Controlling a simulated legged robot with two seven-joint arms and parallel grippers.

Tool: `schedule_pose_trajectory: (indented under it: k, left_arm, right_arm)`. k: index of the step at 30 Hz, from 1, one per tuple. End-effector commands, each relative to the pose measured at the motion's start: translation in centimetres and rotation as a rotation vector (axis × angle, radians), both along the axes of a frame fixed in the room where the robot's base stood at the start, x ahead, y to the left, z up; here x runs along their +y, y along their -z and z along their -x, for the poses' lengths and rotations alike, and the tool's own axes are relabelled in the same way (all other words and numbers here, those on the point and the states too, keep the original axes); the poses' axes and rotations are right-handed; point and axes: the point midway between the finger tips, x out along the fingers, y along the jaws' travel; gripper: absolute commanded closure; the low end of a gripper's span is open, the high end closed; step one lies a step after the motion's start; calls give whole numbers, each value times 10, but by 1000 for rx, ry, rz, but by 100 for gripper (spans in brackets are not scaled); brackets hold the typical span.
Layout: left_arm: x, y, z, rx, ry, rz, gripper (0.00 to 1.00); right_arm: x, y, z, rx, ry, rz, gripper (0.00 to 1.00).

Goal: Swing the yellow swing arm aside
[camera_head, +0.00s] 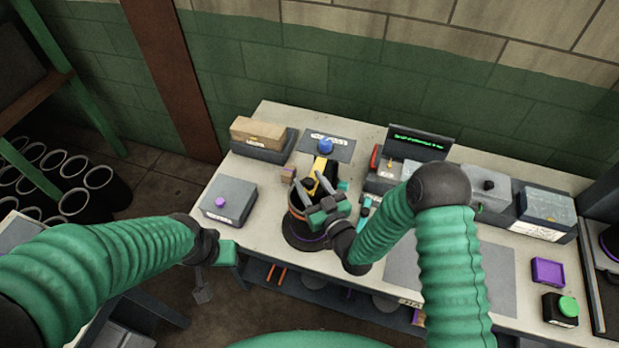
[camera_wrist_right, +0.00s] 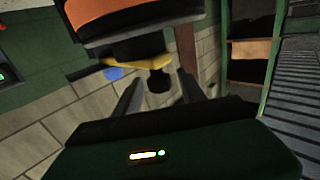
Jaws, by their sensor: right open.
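The yellow swing arm (camera_head: 320,167) is on the round black and orange fixture (camera_head: 297,204) on the bench, partly hidden behind my right gripper. In the right wrist view, the yellow arm (camera_wrist_right: 138,64) crosses below the orange-banded body (camera_wrist_right: 130,20), and a black knob (camera_wrist_right: 158,80) hangs from its end. My right gripper (camera_head: 312,184) is open over the fixture. Its fingers (camera_wrist_right: 160,88) stand on either side of the knob in the wrist view; I cannot tell whether they touch it. My left gripper (camera_head: 228,252) is at the bench's front left edge, its fingers unclear.
A grey box with a purple button (camera_head: 232,196) sits left of the fixture. A cardboard box (camera_head: 258,132) and a blue knob (camera_head: 325,146) are behind. A small screen (camera_head: 420,142) and grey boxes stand to the right. A grey mat (camera_head: 490,280) lies bare at front right.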

Motion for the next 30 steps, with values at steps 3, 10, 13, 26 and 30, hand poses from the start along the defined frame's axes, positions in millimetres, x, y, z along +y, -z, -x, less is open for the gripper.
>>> schedule_pose_trajectory:
  k: [3,10,13,26,30]
  left_arm:
    - [0,-1,0,0,0,0,64]
    - [0,-1,0,0,0,0,64]
    - [0,-1,0,0,0,0,64]
    - [0,-1,0,0,0,0,64]
    - [0,-1,0,0,0,0,64]
  right_arm:
    - [2,0,-4,-1,0,0,52]
    - [2,0,-4,-1,0,0,57]
    - [2,0,-4,-1,0,0,70]
    - [2,0,-4,0,0,0,100]
    - [2,0,-4,0,0,0,100]
